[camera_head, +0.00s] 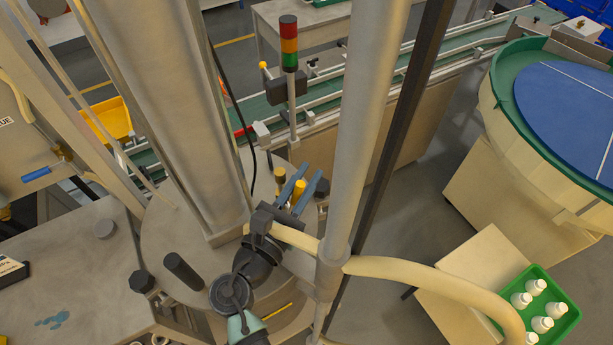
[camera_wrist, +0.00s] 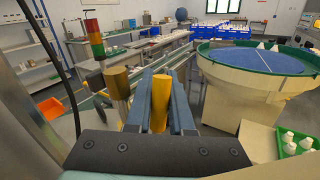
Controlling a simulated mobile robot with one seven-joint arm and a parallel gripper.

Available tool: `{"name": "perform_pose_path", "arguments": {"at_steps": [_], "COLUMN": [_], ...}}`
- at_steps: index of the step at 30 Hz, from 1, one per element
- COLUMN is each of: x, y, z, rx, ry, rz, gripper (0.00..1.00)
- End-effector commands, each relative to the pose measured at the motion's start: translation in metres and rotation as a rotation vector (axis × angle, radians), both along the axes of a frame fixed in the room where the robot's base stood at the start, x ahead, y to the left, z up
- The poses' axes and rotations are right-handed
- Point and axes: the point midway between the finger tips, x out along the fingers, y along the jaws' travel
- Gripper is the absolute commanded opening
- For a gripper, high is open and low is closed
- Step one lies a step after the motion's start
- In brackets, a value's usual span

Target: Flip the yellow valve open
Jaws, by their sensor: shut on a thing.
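My gripper (camera_head: 308,175) has blue fingers and is at the middle of the head view, over the round grey table (camera_head: 178,230). In the wrist view its fingers (camera_wrist: 160,74) close on the two sides of an upright yellow cylinder (camera_wrist: 160,106), which I take to be the yellow valve's handle. The yellow cylinder also shows between the fingers in the head view (camera_head: 299,190). Its lower part and any valve body are hidden by the gripper. I cannot tell whether the valve is open.
A brass-coloured post (camera_wrist: 117,88) stands just left of my fingers. A red, amber and green signal tower (camera_head: 289,45) rises behind. A large pale column (camera_head: 170,100) stands close on the left. A round blue-topped feeder (camera_head: 570,105) and a green bottle tray (camera_head: 538,305) are at right.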

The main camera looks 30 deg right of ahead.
Motion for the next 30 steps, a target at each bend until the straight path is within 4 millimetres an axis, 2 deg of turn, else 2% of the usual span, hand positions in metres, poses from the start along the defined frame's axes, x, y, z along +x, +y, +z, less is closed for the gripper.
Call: {"name": "perform_pose_path", "arguments": {"at_steps": [3,10,22,23,24,27,30], "x": [0.000,-0.001,-0.001,-0.001,-0.001,-0.001,-0.001], "y": [0.005,0.014,0.017,0.017,0.017,0.017,0.017], "z": [-0.004,0.003,0.008,0.008,0.008,0.009,0.009], "rx": [-0.077,-0.244,-0.281,-0.281,-0.281,-0.280,-0.280], "ry": [-0.001,-0.008,-0.008,-0.008,-0.008,-0.008,-0.008], "rz": [0.001,0.000,0.000,0.000,0.000,0.001,0.001], "gripper": [0.00,0.00,0.00,0.26,0.33,0.51,0.51]}}
